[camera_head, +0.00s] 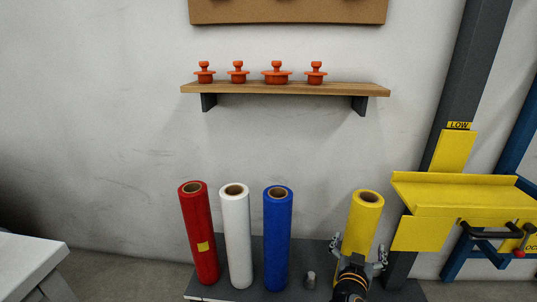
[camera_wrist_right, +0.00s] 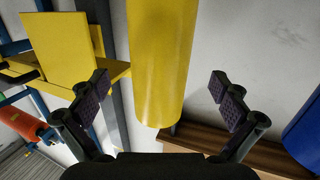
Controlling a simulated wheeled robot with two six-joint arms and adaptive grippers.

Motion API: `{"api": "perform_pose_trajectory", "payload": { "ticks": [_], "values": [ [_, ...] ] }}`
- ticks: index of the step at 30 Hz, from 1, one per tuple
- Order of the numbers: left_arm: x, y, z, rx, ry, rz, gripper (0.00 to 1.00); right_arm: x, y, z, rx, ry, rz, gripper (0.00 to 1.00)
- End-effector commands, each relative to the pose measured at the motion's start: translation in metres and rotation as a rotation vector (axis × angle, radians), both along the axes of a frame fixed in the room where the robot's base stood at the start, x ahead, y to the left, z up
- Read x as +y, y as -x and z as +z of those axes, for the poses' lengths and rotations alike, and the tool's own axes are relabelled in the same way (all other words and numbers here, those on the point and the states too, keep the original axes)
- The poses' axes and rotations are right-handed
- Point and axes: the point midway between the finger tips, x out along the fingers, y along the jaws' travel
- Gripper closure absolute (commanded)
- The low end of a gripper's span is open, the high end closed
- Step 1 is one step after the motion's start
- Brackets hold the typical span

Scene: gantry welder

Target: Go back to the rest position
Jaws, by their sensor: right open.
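My right gripper (camera_head: 359,252) is low at the right of the head view, in front of the yellow roll (camera_head: 364,215). Its two fingers are spread, one to each side of the roll in the picture. In the right wrist view the open fingers (camera_wrist_right: 162,92) frame the yellow roll (camera_wrist_right: 162,60), with gaps on both sides and nothing held. The gripper's body hides the lower part of the roll in the head view. My left gripper is in neither view.
Red (camera_head: 199,230), white (camera_head: 236,235) and blue (camera_head: 277,235) rolls stand left of the yellow one on a dark base (camera_head: 255,246). A small grey cylinder (camera_head: 310,280) is beside my gripper. A yellow machine (camera_head: 450,195) stands right. Orange knobs (camera_head: 276,73) sit on a wall shelf (camera_head: 340,89).

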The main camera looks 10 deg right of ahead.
Motion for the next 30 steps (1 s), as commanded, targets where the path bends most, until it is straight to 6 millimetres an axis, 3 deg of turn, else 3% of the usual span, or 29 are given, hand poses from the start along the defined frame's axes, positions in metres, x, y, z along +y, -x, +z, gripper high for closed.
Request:
{"api": "perform_pose_trajectory", "payload": {
  "ticks": [2,6,9,12,15,19,20,23,30],
  "values": [
    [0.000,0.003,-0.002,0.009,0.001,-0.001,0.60,0.003,0.017,-0.038,0.112,-0.035,0.024,0.00],
    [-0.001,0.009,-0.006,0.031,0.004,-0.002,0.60,0.025,0.073,-0.129,0.422,-0.134,0.141,0.00],
    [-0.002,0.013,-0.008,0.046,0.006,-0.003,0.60,0.049,0.117,-0.178,0.609,-0.201,0.254,0.00],
    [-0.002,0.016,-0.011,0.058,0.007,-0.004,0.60,0.074,0.158,-0.210,0.752,-0.264,0.372,0.00],
    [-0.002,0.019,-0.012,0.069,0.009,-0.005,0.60,0.100,0.199,-0.232,0.869,-0.322,0.494,0.00],
    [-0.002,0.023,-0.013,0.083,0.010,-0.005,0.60,0.133,0.249,-0.246,0.983,-0.397,0.656,0.00],
    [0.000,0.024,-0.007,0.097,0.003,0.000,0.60,0.128,0.244,-0.238,0.987,-0.392,0.639,0.00],
    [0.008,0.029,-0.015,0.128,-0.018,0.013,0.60,0.120,0.248,-0.246,1.018,-0.390,0.609,0.00],
    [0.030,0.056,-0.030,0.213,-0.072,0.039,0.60,0.098,0.275,-0.261,1.107,-0.381,0.544,0.00]
  ]
}}
